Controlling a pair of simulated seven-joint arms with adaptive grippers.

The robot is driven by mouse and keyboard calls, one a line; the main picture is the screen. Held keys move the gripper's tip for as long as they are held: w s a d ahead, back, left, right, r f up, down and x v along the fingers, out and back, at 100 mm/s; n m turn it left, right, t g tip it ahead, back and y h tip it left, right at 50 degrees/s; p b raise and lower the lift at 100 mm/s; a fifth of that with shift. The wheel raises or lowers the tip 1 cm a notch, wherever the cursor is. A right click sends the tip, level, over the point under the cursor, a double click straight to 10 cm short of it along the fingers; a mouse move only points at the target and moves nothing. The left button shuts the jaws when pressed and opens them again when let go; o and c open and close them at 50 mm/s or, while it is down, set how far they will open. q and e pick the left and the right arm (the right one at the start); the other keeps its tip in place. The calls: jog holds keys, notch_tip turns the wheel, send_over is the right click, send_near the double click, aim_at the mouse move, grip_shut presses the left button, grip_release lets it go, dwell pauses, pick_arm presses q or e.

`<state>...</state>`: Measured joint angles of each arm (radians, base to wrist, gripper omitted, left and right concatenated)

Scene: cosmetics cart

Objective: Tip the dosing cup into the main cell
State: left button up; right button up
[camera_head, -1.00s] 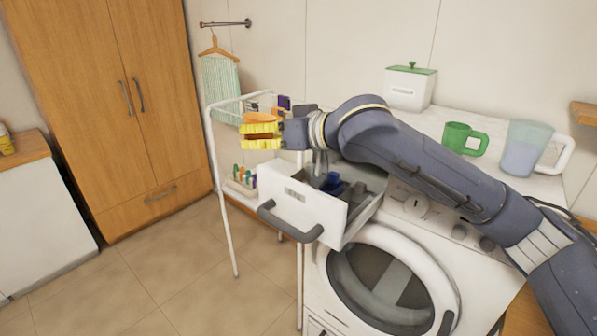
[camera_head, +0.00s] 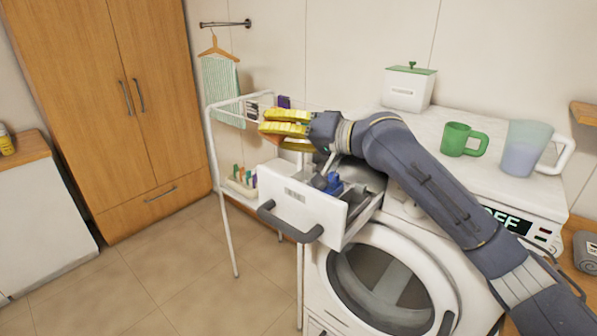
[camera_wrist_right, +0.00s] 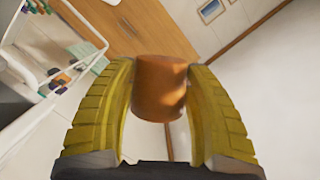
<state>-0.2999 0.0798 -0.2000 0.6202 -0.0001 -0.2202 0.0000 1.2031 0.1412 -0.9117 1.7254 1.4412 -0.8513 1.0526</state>
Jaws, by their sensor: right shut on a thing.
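My right gripper (camera_head: 272,128) has yellow ribbed fingers and is above the open detergent drawer (camera_head: 293,205), near its left back side. It is shut on the orange-brown dosing cup (camera_wrist_right: 160,88), which sits between both fingers in the wrist view. In the head view the fingers largely hide the cup, and its contents do not show. The drawer is pulled out of the white washing machine. A blue part (camera_head: 332,184) stands among its compartments. The main cell cannot be clearly made out, as my gripper and wrist cover part of the drawer. My left gripper is not in view.
A green mug (camera_head: 456,139) and a translucent jug (camera_head: 526,148) stand on the machine top. A white box with green lid (camera_head: 408,88) is behind. The white cart frame (camera_head: 224,190) stands close left of the drawer. The floor at left is clear.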

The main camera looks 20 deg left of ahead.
jog(key=shift+f+m, duration=0.2)
jog(key=shift+m, duration=0.2)
jog(key=shift+f+m+y, duration=0.4)
jog(key=shift+m, duration=0.3)
jog(key=shift+w+d+f+m+y, duration=0.15)
jog(key=shift+f+m, duration=0.15)
jog(key=shift+m, duration=0.25)
jog(key=shift+a+f+m+y, duration=0.15)
jog(key=shift+f+m, duration=0.15)
jog(key=shift+m, duration=0.25)
jog(key=shift+w+d+f+m+t+y, duration=0.15)
jog(key=shift+w+d+m+y, duration=0.2)
jog(key=shift+m, duration=0.35)
jog(key=shift+w+d+f+m+t+y, duration=0.15)
jog(key=shift+w+m, duration=0.25)
jog(key=shift+m, duration=0.3)
jog(key=shift+r+m, duration=0.15)
jog(key=shift+m, duration=0.15)
jog(key=shift+w+d, duration=0.1)
